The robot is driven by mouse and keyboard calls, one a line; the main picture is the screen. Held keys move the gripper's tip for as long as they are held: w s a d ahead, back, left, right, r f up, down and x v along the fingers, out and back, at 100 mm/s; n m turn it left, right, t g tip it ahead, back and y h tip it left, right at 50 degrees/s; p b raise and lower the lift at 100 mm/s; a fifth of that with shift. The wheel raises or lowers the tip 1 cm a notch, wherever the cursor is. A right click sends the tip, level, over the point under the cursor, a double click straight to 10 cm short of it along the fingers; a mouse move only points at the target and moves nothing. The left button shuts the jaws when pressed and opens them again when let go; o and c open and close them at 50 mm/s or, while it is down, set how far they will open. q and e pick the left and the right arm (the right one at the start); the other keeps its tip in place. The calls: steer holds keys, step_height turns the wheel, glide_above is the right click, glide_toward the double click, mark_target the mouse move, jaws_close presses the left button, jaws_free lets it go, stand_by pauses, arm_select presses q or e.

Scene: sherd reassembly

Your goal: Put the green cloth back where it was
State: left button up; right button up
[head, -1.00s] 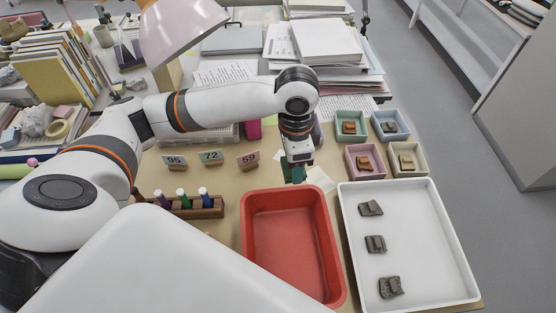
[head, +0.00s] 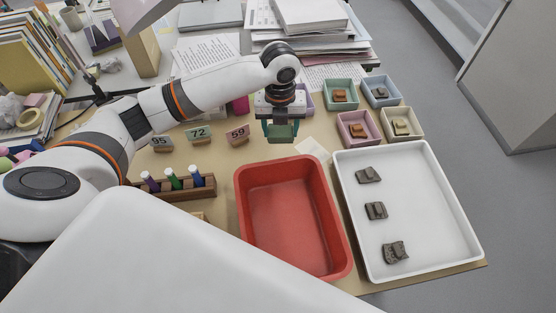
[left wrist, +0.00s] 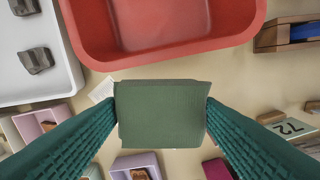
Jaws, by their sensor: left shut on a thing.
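The green cloth (left wrist: 160,114) is a dark green folded block held between the two teal fingers of my left gripper (left wrist: 160,112) in the left wrist view. In the head view the green cloth (head: 281,132) hangs below my left gripper (head: 281,128), behind the far edge of the red bin. It looks held above the table, but the exact gap cannot be told. My right gripper is not in view.
An empty red bin (head: 243,190) and a white tray (head: 440,200) with several grey sherds stand in front. Small pastel boxes (head: 357,139) with sherds are at right. Number cards (head: 238,135) and a wooden rack (head: 180,190) with markers are at left.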

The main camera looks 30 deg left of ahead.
mark_target(278, 159)
arm_select(q)
steer(key=f+m, duration=0.1)
steer(key=m, duration=0.1)
steer(key=w+a+f+m, duration=0.1)
steer(key=m, duration=0.1)
steer(key=f+m+b, duration=0.1)
steer(key=f+m, duration=0.1)
steer(key=m, duration=0.1)
steer(key=shift+w+a, duration=0.3)
steer(key=shift+w, duration=0.1)
step_height(278, 159, down, 10)
steer(key=shift+r, duration=0.15)
steer(key=o, duration=0.9)
steer(key=shift+o, duration=0.2)
step_height(278, 159, up, 12)
steer(key=shift+r, duration=0.1)
steer(key=shift+s, duration=0.1)
